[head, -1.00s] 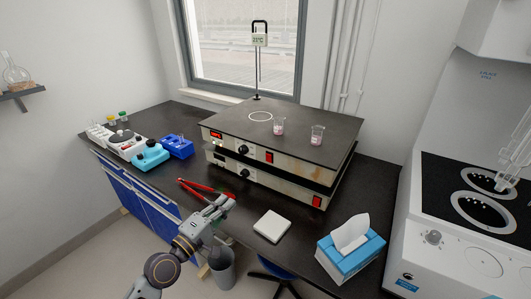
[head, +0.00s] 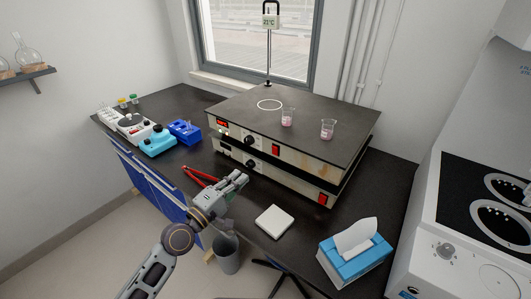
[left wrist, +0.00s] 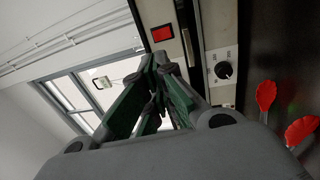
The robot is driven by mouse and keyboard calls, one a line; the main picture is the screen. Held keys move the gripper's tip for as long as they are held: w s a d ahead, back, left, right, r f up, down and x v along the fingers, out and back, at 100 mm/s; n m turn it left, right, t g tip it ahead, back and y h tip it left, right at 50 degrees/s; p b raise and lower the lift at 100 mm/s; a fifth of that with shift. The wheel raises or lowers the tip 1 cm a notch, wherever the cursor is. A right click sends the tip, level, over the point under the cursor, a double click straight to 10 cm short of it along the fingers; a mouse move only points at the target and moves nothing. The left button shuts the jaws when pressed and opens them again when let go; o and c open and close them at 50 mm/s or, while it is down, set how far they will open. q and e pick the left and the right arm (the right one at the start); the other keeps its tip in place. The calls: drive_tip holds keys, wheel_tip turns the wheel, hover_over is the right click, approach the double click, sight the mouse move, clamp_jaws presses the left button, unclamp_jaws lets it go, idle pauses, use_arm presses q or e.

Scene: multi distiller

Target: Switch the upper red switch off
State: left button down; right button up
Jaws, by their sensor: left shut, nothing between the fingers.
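Two flat heating units are stacked on the bench. The upper red switch (head: 276,150) is on the front of the upper unit (head: 342,153). The lower red switch (head: 323,199) is on the lower unit, further right. My left gripper (head: 240,178) is shut and empty, in front of the stack near the lower unit's knob, left of and below the upper switch in the head view. In the left wrist view a red switch (left wrist: 161,34), seemingly the upper one, shows just beyond the fingertips, apart from them. Its on or off position is unclear. My right gripper is not in view.
Two beakers (head: 288,117) stand on the upper plate. A white pad (head: 274,222) and a tissue box (head: 355,260) sit to the right. Blue and white devices (head: 158,142) stand at the left.

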use_arm(q)
drive_tip(key=shift+w, duration=0.1)
drive_tip(key=p, duration=0.1)
approach(272, 145)
drive_tip(key=x, duration=0.5)
drive_tip(key=shift+w+d+f+p, duration=0.15)
drive_tip(key=shift+w+p, duration=0.15)
drive_tip(key=shift+w+d, duration=0.15)
drive_tip(key=shift+w, duration=0.05)
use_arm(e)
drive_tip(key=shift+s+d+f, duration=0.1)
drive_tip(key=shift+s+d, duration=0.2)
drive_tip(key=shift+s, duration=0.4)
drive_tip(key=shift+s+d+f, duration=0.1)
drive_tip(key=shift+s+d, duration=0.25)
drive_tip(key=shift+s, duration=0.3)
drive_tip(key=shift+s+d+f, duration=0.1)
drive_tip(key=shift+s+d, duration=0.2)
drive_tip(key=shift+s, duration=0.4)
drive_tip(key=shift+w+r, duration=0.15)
